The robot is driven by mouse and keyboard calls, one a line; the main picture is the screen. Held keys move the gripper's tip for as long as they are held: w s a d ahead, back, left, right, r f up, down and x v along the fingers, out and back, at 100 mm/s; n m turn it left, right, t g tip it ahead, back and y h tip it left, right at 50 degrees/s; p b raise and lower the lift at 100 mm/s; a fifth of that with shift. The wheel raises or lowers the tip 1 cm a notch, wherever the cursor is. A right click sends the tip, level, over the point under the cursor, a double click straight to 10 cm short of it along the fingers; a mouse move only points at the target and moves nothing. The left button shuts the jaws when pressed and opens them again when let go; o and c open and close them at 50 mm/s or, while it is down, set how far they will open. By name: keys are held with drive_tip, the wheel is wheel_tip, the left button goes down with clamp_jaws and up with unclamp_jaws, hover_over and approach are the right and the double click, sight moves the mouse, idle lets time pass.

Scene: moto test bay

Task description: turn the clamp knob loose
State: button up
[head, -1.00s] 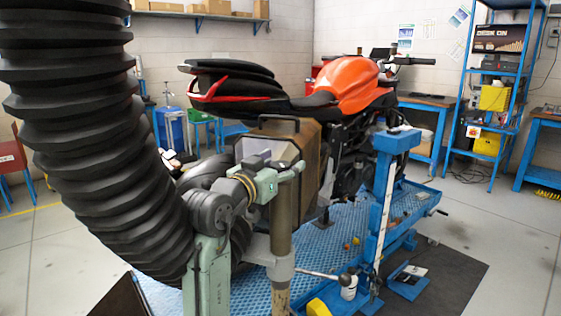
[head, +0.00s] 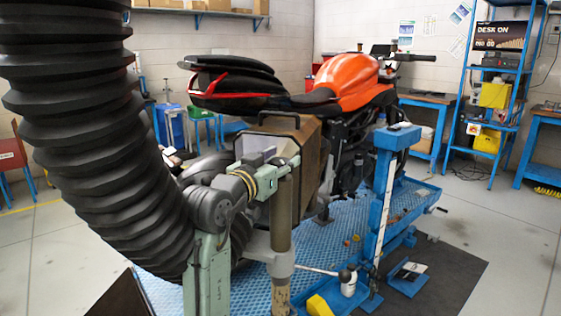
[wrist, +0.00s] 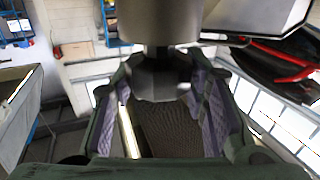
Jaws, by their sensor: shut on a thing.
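In the wrist view a dark grey faceted clamp knob (wrist: 158,76) hangs on a short stem below a wide grey cylinder (wrist: 160,18). My gripper (wrist: 160,92) has its green fingers with purple pads on both sides of the knob, and it is shut on it. In the head view my green gripper (head: 275,180) is at the upper part of a brownish upright post (head: 281,215). The knob cannot be made out in the head view.
An orange and black motorcycle (head: 350,85) stands on a blue lift platform (head: 165,295) behind my gripper. A brown case (head: 308,140) is close behind the post. A thick black ribbed hose (head: 90,130) fills the left. A blue upright (head: 386,200) stands to the right.

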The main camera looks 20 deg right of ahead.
drive_tip(key=shift+n+t+y, duration=0.4)
drive_tip(key=shift+t, duration=0.1)
drive_tip(key=n+t+y, duration=0.1)
drive_tip(key=n+y, duration=0.1)
drive_tip(key=n+t+y, duration=0.1)
drive_tip(key=t+y, duration=0.1)
drive_tip(key=y, duration=0.1)
drive_tip(key=shift+s+d+n+p, duration=0.1)
drive_tip(key=shift+d+n+p, duration=0.05)
drive_tip(key=shift+n+p, duration=0.25)
drive_tip(key=n+t+y, duration=0.1)
drive_tip(key=n+y, duration=0.1)
drive_tip(key=y, duration=0.2)
drive_tip(key=n+t+y, duration=0.1)
drive_tip(key=n+y, duration=0.2)
drive_tip(key=y, duration=0.1)
drive_tip(key=n+g+y, duration=0.1)
drive_tip(key=n+y, duration=0.2)
drive_tip(key=y, duration=0.1)
drive_tip(key=n+g+y+b, duration=0.1)
drive_tip(key=n+y, duration=0.1)
drive_tip(key=y, duration=0.2)
drive_tip(key=shift+n, duration=0.4)
drive_tip(key=n+g+y, duration=0.3)
drive_tip(key=y, duration=0.1)
drive_tip(key=shift+r+y, duration=0.1)
drive_tip(key=shift+y, duration=0.2)
drive_tip(key=shift+n+g+y, duration=1.1)
drive_tip(key=shift+n+g, duration=0.2)
drive_tip(key=shift+g, duration=0.1)
